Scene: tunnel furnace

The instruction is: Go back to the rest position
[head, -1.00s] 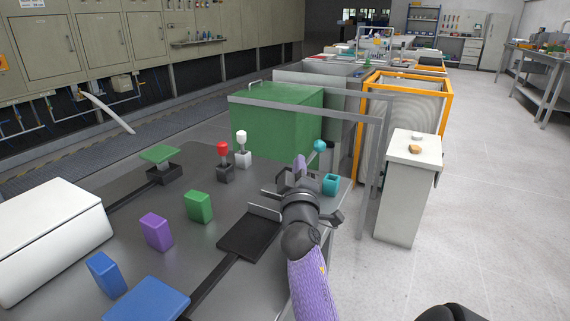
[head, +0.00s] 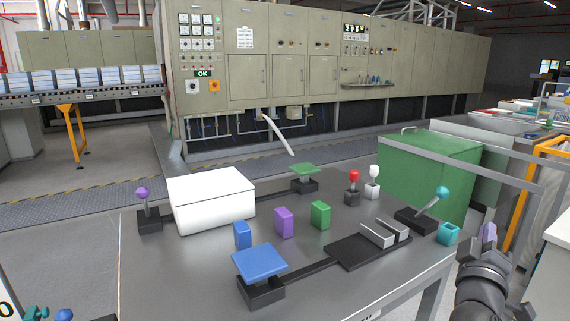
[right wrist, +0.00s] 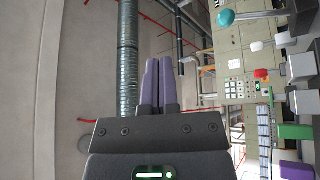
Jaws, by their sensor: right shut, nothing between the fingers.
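My right gripper (head: 489,233) is at the lower right of the head view, beyond the table's right edge, with its purple fingers pointing up. In the right wrist view its fingers (right wrist: 158,86) lie together, shut with nothing between them. The teal knob also shows in the right wrist view (right wrist: 226,17). My left gripper is not in view.
The grey table (head: 190,285) holds a white box (head: 212,200), red and white levers, coloured blocks and a blue plate (head: 259,261). A green box (head: 425,175) and grey frame stand behind at right. The control cabinet (head: 245,70) is at the back.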

